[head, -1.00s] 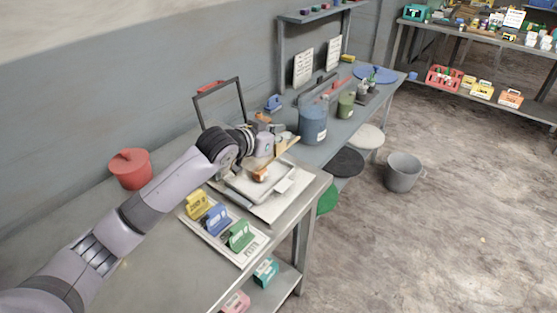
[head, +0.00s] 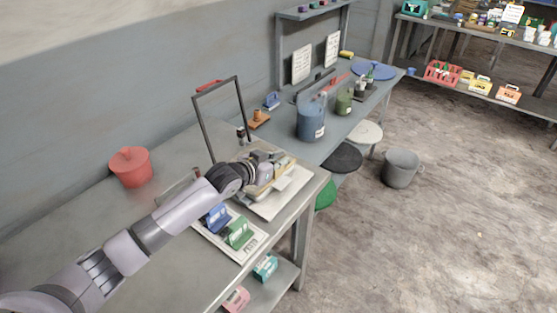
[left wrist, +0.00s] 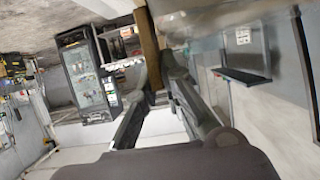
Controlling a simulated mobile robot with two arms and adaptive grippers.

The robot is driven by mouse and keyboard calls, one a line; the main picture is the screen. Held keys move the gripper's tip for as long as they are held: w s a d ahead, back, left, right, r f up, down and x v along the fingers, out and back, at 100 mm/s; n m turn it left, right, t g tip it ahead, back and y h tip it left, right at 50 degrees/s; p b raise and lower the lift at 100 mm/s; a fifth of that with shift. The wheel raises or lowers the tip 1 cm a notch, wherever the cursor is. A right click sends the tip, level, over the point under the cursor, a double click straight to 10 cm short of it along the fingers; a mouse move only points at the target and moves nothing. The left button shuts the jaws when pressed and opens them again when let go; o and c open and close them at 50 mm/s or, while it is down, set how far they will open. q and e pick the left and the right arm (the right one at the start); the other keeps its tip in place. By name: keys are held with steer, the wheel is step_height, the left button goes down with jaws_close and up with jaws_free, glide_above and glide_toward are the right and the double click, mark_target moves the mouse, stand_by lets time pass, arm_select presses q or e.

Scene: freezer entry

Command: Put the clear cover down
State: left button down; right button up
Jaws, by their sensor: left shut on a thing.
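My left gripper (head: 279,168) is low over the pale tray (head: 272,209) near the front right corner of the near table. In the left wrist view its fingers (left wrist: 160,70) are shut on a brown bar (left wrist: 148,38), which looks like the clear cover's handle. The cover's clear body is hard to make out. A faint clear outline (head: 178,187) shows on the table left of my arm; I cannot tell whether it belongs to the cover. My wrist hides much of the tray. My right gripper is not in view.
A blue tag (head: 216,219) and a green tag (head: 238,234) stand on a white sheet in front of my arm. A black frame (head: 222,118) rises behind it. A red pot (head: 130,166) stands left; a blue container (head: 311,122) stands right. The table's left part is mostly clear.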

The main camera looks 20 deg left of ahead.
arm_select(q)
steer(key=shift+f, duration=0.6)
steer(key=c, duration=1.7)
jaws_free()
steer(key=shift+r, duration=0.6)
steer(key=b+v, duration=0.2)
steer(key=v, duration=1)
steer(key=shift+r, duration=0.1)
